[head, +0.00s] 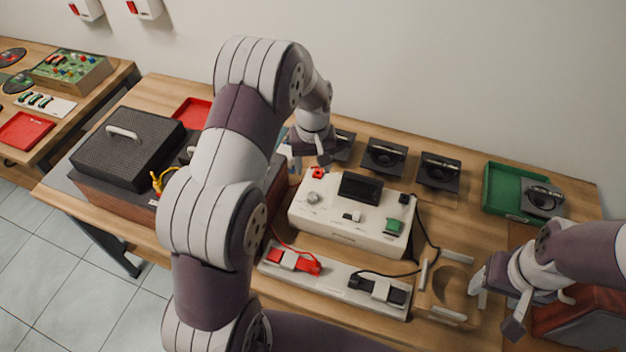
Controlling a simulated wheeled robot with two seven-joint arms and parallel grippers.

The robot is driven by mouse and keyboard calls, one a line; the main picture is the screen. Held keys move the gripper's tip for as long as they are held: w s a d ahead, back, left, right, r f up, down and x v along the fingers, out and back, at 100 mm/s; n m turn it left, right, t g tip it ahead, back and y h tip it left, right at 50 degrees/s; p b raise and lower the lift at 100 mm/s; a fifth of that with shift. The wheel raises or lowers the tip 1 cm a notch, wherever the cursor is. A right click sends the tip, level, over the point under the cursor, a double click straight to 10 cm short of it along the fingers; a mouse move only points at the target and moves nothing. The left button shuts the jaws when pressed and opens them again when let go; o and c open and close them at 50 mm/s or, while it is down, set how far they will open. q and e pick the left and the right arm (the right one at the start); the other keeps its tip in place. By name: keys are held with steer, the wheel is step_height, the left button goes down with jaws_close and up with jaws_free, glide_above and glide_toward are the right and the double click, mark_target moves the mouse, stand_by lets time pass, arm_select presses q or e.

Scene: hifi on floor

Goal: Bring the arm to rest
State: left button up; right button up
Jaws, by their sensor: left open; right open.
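My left arm rises through the middle of the head view and bends down behind the white instrument box. Its gripper (310,166) points down at the box's back left corner, near a red knob (318,173). It is open, and I see nothing held between its fingers. Whether it touches the box cannot be told. My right gripper (497,306) comes in from the right edge. It is open and empty, beside a wooden holder (440,291) at the front right of the bench.
The white instrument box (345,238) stands mid-bench, with a strip of red and black clamps (335,283) in front. A dark-lidded case (128,150) stands left. Black speaker-like units (384,157) and a green tray (503,190) line the back. Cables cross the bench.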

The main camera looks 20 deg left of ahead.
arm_select(q)
steer(key=shift+r, duration=0.45)
steer(key=s+d+r+m, duration=0.2)
steer(key=s+r, duration=0.1)
steer(key=s, duration=0.6)
steer(key=s+d+r+m+t, duration=0.1)
steer(key=s+d+r+m, duration=0.2)
steer(key=s, duration=0.7)
steer(key=shift+r+m, duration=0.3)
steer(key=shift+r, duration=0.15)
